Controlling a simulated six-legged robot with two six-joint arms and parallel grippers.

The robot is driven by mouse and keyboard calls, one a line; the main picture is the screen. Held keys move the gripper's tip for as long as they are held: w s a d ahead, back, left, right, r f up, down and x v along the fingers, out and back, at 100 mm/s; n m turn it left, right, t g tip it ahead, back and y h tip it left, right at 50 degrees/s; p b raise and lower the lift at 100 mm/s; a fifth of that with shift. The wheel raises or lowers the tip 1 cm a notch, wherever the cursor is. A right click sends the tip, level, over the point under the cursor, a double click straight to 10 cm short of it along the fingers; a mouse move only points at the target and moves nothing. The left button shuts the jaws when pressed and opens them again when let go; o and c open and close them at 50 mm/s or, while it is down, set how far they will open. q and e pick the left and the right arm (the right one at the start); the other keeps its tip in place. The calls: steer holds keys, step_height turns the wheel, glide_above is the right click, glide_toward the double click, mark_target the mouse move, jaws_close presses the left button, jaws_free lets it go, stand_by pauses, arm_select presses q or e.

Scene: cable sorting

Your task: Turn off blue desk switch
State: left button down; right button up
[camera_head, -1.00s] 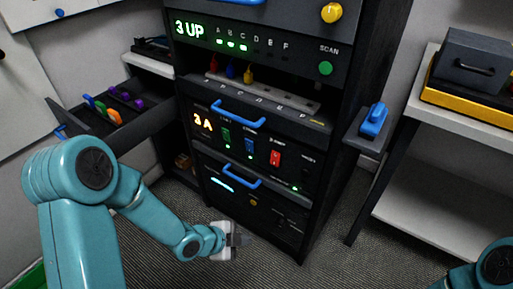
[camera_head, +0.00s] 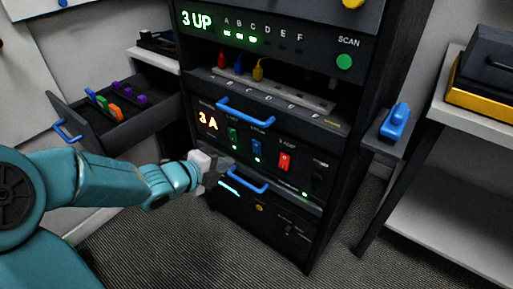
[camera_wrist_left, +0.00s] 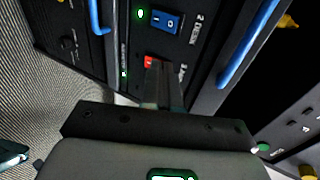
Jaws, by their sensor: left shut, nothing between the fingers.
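The blue desk switch (camera_head: 256,148) is on the black power panel, between a green switch (camera_head: 233,138) and a red switch (camera_head: 285,161). In the left wrist view the blue switch (camera_wrist_left: 166,22) sits beside the "2 DESK" label, with a green light (camera_wrist_left: 140,14) lit next to it. My left gripper (camera_head: 226,164) is shut and empty, in front of the panel, below and left of the blue switch. In the left wrist view its fingers (camera_wrist_left: 163,85) point toward the panel, apart from the blue switch, and partly hide the red switch (camera_wrist_left: 149,62). My right gripper is not in view.
Blue handles (camera_head: 245,110) stick out above and below (camera_head: 247,181) the switch row. Above is an outlet shelf with red, blue and yellow plugs (camera_head: 258,69). An open drawer (camera_head: 82,130) stands at left. A side shelf with a blue object (camera_head: 395,122) is at right.

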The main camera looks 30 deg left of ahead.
arm_select(q)
steer(key=shift+s+a+y, duration=0.3)
steer(key=shift+s+a, duration=0.1)
steer(key=shift+a, duration=0.35)
steer(key=b, duration=0.4)
glide_toward(256, 144)
step_height(256, 144, down, 3)
steer(key=w, duration=0.5)
steer(key=shift+d+r, duration=0.1)
steer(key=shift+d, duration=0.15)
steer(key=shift+w+r, duration=0.1)
steer(key=shift+w, duration=0.35)
